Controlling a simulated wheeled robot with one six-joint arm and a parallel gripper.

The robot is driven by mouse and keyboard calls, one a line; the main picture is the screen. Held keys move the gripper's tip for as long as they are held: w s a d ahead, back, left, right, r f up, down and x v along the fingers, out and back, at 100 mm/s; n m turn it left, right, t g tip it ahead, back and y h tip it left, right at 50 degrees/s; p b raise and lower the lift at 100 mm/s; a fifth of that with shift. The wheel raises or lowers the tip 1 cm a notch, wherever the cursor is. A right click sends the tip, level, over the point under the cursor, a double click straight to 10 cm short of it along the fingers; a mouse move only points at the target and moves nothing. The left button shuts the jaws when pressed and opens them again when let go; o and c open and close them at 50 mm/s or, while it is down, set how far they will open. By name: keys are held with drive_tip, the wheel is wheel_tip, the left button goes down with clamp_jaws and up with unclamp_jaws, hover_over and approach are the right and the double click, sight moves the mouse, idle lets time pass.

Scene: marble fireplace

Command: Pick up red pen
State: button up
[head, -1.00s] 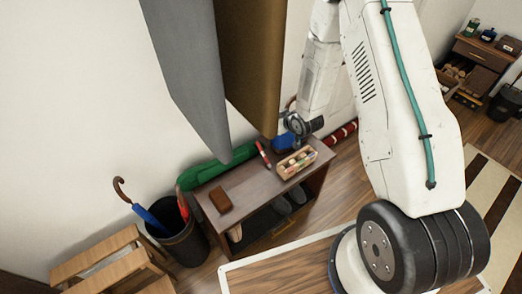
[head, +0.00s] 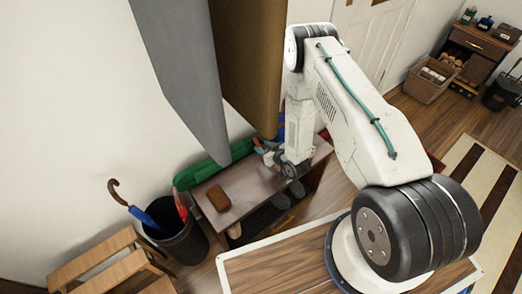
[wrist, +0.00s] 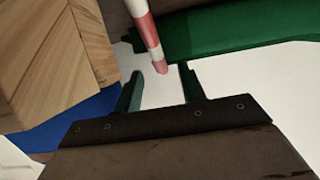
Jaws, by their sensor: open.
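The red pen (wrist: 146,35), with red and white bands, shows in the wrist view. Its near end lies in front of the gap between my fingertips. My gripper (wrist: 161,76) is open, with one dark green finger on either side of that gap. Nothing is clearly held, and I cannot tell whether a finger touches the pen. In the head view my gripper (head: 264,151) is low over the far part of the dark wooden cabinet (head: 248,190). My arm hides much of that end, and the pen cannot be made out clearly there.
A green roll (wrist: 235,32) lies close beyond the pen. A brown block (head: 219,198) sits on the cabinet's near end. Grey and brown hanging panels (head: 190,75) come down close to my arm. A dark bin with umbrellas (head: 176,237) stands left of the cabinet.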

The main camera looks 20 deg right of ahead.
sight(258, 144)
drive_tip(key=x, duration=0.3)
drive_tip(key=shift+w+f, duration=0.1)
drive_tip(key=shift+w, duration=0.1)
drive_tip(key=shift+c, duration=0.3)
drive_tip(key=shift+a, duration=0.1)
clamp_jaws()
